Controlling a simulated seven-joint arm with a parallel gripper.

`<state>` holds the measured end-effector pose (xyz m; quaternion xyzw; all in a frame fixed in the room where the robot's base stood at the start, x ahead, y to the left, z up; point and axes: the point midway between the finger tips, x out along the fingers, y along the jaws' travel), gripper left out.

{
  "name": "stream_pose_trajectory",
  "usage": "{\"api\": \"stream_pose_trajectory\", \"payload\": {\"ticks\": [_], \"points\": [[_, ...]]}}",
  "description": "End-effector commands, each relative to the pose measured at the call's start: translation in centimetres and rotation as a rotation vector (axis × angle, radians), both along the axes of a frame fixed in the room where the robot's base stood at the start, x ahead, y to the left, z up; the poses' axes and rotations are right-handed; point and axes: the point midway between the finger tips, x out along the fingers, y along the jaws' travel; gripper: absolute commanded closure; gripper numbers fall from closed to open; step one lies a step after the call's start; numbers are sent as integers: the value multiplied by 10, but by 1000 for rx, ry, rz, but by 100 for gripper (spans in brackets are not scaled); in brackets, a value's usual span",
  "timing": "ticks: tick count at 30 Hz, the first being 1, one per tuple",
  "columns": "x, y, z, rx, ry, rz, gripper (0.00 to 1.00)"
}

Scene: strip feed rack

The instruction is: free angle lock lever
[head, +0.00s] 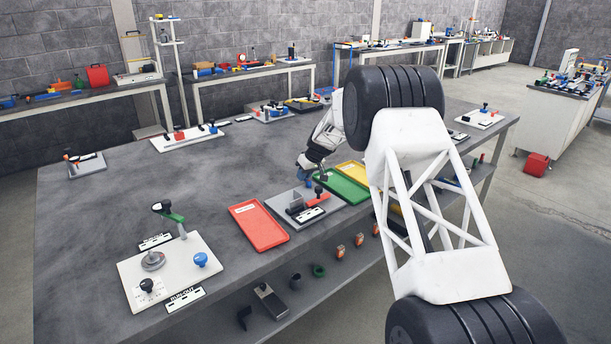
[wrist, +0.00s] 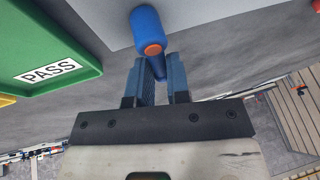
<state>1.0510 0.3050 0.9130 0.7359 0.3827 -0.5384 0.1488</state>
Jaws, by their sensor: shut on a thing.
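In the wrist view a blue lever (wrist: 147,27) with an orange end sits at the top, above a light grey plate. A darker blue part of it runs down between the fingers of my gripper (wrist: 162,70). The fingers are shut on it. In the head view my gripper (head: 307,180) is at the back of a grey fixture plate (head: 281,203) carrying a grey bracket and black knobs. The fingers and arm hide part of the lever there, so its angle is hard to tell.
A red tray (head: 258,225) lies left of the fixture, and a green tray (head: 343,187) and a yellow tray (head: 351,172) lie right of it. The green tray shows a PASS label (wrist: 48,71). A white board (head: 170,268) with knobs is at the front left. The middle-left tabletop is clear.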

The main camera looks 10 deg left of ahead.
Motion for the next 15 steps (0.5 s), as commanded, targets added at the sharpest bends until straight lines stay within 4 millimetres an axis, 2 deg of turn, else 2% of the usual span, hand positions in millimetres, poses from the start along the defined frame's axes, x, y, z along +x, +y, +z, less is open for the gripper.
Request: {"api": "stream_pose_trajectory", "payload": {"ticks": [6,15], "points": [[-2,2,0,0,0,91,100],[-3,3,0,-1,1,122,100]]}}
